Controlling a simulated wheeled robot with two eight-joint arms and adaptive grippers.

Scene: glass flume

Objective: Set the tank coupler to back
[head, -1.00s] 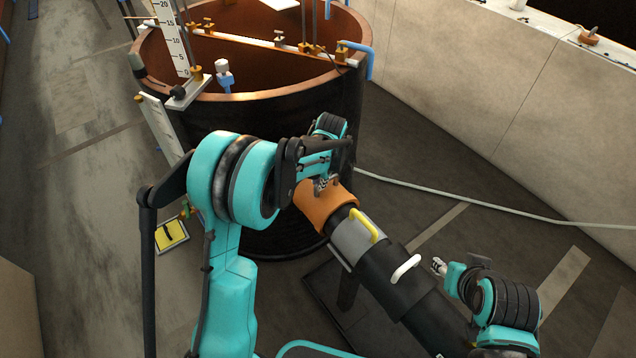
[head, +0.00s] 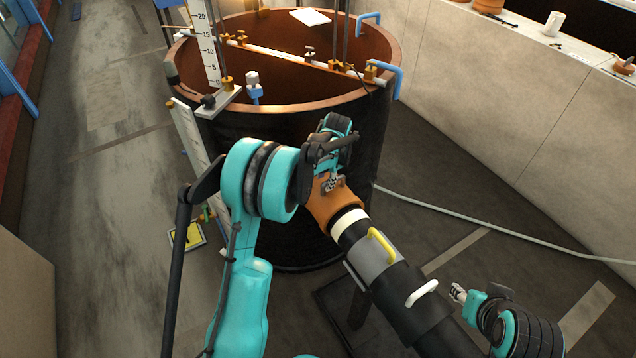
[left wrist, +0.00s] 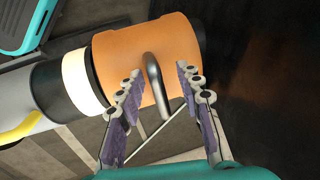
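The tank coupler looks to be the orange sleeve (head: 330,208) on the pipe end beside the dark round tank (head: 290,160). A white band (head: 348,225) shows behind the sleeve. In the left wrist view the orange sleeve (left wrist: 145,60) carries a grey metal handle (left wrist: 153,75). My left gripper (head: 330,184) is at the sleeve. In the wrist view its fingers (left wrist: 158,80) are apart, one on each side of the handle, with gaps visible. My right gripper (head: 458,292) is right of the pipe, small in view, apparently away from it.
Farther down the pipe are a yellow handle (head: 383,245) and a white handle (head: 422,293). A hose (head: 480,219) lies on the floor at right, by a pale wall (head: 500,110). A yellow plate (head: 187,237) is low at left. Floor is clear at left.

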